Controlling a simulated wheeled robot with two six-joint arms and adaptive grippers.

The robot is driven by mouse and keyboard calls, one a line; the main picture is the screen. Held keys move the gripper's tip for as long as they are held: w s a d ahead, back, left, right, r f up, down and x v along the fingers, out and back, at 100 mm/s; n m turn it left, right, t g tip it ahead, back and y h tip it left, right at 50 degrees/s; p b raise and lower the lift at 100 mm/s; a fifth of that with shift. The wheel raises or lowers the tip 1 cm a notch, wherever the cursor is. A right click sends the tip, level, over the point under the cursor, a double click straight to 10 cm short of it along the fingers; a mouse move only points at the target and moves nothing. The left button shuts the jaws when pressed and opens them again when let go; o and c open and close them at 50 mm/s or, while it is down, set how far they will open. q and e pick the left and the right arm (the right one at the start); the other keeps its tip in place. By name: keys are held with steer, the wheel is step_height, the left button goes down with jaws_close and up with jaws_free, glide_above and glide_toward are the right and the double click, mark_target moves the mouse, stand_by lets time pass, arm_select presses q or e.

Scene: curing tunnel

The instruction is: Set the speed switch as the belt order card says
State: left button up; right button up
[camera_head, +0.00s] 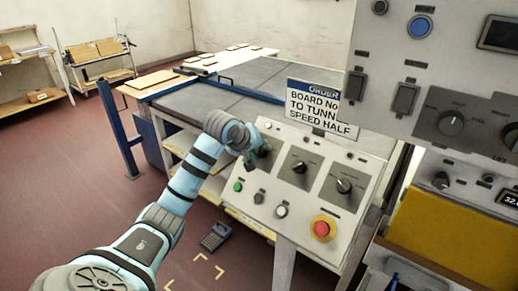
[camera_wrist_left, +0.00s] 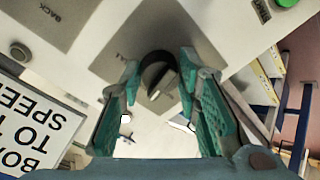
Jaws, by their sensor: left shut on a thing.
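The order card (camera_head: 322,110) stands behind the sloped control panel (camera_head: 262,217); its readable words include "ORDER", "BOARD", "TO TUNN" and "SPEED HALF". Part of the card shows in the left wrist view (camera_wrist_left: 35,125). My left gripper (camera_head: 256,157) is at the panel's leftmost rotary switch and mostly hides it in the head view. In the left wrist view this black switch knob (camera_wrist_left: 158,76) sits between the fingers, which are shut on it. A pale mark shows on the knob. Its setting label is too unclear to read.
The panel also bears a middle switch (camera_head: 298,166), a right switch (camera_head: 343,186), a green button (camera_head: 238,187) and a red stop button (camera_head: 321,229). A grey cabinet (camera_head: 395,50) with more controls rises at right. A dark device (camera_head: 215,237) lies on the floor.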

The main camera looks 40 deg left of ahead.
arm_select(q)
steer(key=shift+f+m, duration=0.1)
steer(key=shift+m, duration=1)
steer(key=o, duration=1.2)
steer(key=v, duration=1.2)
steer(key=shift+s, duration=0.1)
